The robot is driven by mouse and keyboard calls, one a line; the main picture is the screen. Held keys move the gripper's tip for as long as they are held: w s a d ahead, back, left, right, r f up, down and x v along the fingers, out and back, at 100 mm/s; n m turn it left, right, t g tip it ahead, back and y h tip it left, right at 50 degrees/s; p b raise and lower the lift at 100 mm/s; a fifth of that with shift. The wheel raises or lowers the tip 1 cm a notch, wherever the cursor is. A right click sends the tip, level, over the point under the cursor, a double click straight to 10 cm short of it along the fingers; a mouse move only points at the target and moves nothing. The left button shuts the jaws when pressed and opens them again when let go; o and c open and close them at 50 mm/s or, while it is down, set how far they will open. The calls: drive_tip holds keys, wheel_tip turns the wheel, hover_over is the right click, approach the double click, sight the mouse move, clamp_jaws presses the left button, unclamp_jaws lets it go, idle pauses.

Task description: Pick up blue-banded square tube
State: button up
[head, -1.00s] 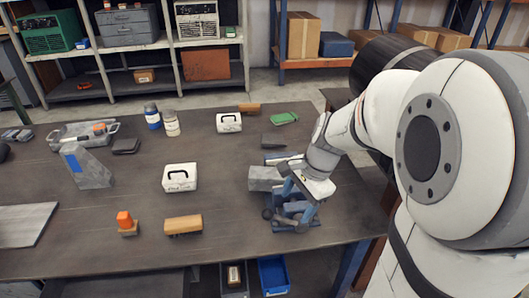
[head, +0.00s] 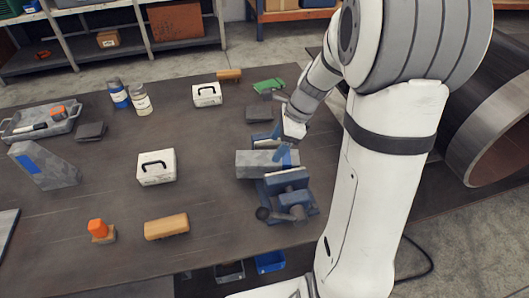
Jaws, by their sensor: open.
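A grey square-section piece (head: 258,164) lies in the blue bench vise (head: 288,182) at the right of the table, its left end sticking out. Blue shows at its right part, but I cannot tell whether this is a band on it or a finger of mine. My gripper (head: 286,152) is open at the vise, at that right part. Its fingertips are small and partly hidden, so contact is unclear. A separate slanted grey piece with a blue patch (head: 42,166) stands at the far left of the table, well away from my gripper.
A white case (head: 156,167), a wooden-coloured block (head: 166,227) and an orange-topped item (head: 100,231) stand left of the vise. A second white case (head: 207,95) and a green item (head: 269,86) are behind. Bare table (head: 215,200) lies between. A large pipe (head: 490,125) is at right.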

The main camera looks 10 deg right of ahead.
sight(270, 157)
drive_tip(key=x, duration=0.7)
drive_tip(key=shift+a+f, duration=0.1)
drive_tip(key=shift+f, duration=0.2)
drive_tip(key=shift+s, duration=0.1)
drive_tip(key=shift+c, duration=0.3)
drive_tip(key=c, duration=1.1)
